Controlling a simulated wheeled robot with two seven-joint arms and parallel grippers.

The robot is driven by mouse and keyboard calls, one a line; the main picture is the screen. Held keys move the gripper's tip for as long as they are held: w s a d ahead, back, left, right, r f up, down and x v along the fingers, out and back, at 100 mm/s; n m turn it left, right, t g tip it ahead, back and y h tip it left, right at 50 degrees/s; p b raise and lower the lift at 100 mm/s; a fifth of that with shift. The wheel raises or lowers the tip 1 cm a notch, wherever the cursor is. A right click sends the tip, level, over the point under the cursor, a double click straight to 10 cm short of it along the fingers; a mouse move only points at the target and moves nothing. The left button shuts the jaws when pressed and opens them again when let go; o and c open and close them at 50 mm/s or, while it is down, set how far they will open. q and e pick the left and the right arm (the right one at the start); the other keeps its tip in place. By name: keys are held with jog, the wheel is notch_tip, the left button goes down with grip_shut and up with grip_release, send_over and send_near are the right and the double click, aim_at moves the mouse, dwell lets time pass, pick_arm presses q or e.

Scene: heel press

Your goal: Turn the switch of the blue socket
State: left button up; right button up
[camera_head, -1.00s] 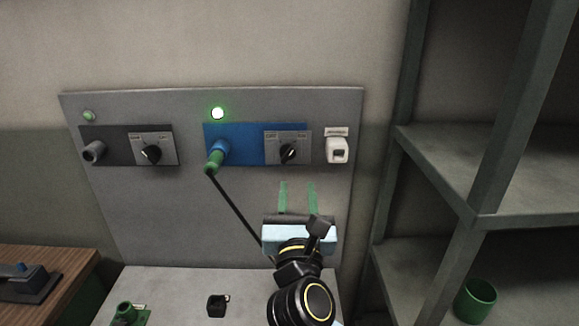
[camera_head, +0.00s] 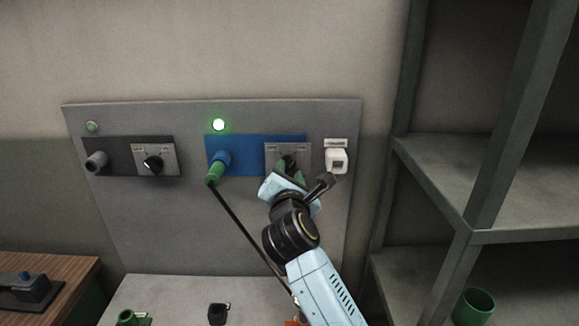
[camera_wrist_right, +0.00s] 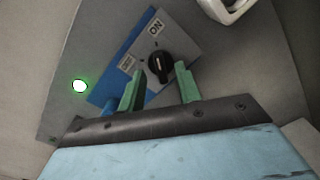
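The blue socket (camera_head: 262,140) is on the grey wall panel, with a green plug (camera_head: 215,174) in it and a black cable running down. A green lamp (camera_head: 218,125) glows above. Its switch is a black knob (camera_wrist_right: 160,67) on a grey plate with an ON label, clear in the right wrist view and partly hidden in the head view. My right gripper (camera_head: 291,171) is in front of the knob. Its green fingers (camera_wrist_right: 162,89) are open, one on either side of the knob's line; I cannot tell whether they touch it. My left gripper is not in view.
A dark socket (camera_head: 97,160) with its own switch (camera_head: 153,163) is at left. A white fitting (camera_head: 336,158) sits close to the right of the blue socket's switch. Metal shelves (camera_head: 480,185) with a green cup (camera_head: 473,307) stand at right. A wooden table (camera_head: 70,270) is at lower left.

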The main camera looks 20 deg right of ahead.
aim_at(288, 166)
jog(key=shift+x, duration=1.15)
jog(key=shift+c, duration=0.4)
grip_shut()
